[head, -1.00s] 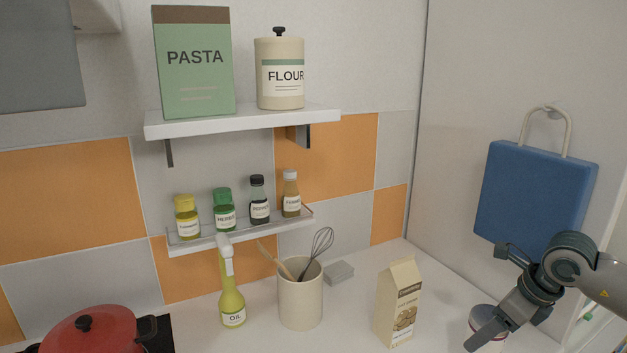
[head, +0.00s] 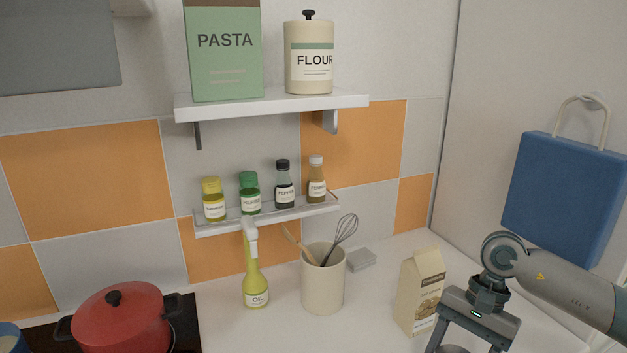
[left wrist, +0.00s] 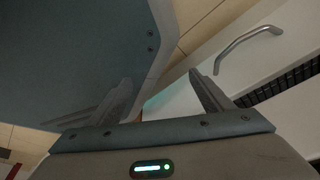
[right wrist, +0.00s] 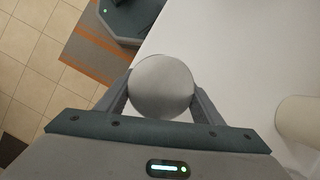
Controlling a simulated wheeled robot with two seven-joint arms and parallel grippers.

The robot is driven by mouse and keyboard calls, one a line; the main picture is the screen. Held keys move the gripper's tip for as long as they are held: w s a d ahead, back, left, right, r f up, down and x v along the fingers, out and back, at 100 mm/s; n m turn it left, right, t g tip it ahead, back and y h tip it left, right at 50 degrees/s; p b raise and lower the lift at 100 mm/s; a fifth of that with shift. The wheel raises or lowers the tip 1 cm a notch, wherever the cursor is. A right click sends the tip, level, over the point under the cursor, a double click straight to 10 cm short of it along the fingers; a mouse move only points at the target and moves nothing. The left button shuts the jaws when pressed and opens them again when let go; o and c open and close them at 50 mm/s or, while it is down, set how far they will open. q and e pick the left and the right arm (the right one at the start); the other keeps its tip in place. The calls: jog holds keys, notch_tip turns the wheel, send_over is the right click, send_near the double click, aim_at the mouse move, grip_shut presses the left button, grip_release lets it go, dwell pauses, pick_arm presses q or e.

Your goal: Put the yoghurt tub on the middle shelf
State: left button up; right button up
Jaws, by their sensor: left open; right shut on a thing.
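The yoghurt tub shows as a round grey lid (right wrist: 162,87) between my right fingers in the right wrist view; its side and label are hidden. Only the lid's top edge (head: 452,349) shows at the bottom of the head view. My right gripper (right wrist: 162,100) points down and is shut on the tub. In the head view this gripper (head: 467,346) is in front of the carton. Two wall shelves show: an upper white shelf (head: 285,104) and a lower spice shelf (head: 267,218). My left gripper (left wrist: 165,95) is open and empty, outside the head view.
The upper shelf holds a pasta box (head: 222,52) and flour canister (head: 309,58). Spice jars fill much of the lower shelf. An oil bottle (head: 256,285), utensil pot (head: 322,280) and carton (head: 420,292) stand below. A red pot (head: 122,322) is at left.

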jog(key=s+a+n, duration=0.1)
jog(key=n, duration=0.1)
jog(key=s+a+n+g+h, duration=0.1)
jog(key=n, duration=0.2)
jog(key=s+a+n+h, duration=0.1)
jog(key=n, duration=0.1)
jog(key=shift+s+a, duration=0.25)
jog(key=shift+a, duration=0.15)
jog(key=shift+s+a+n+g+h, duration=0.3)
jog(key=shift+s+n+h, duration=0.2)
jog(key=shift+n, duration=0.6)
jog(key=shift+w, duration=0.1)
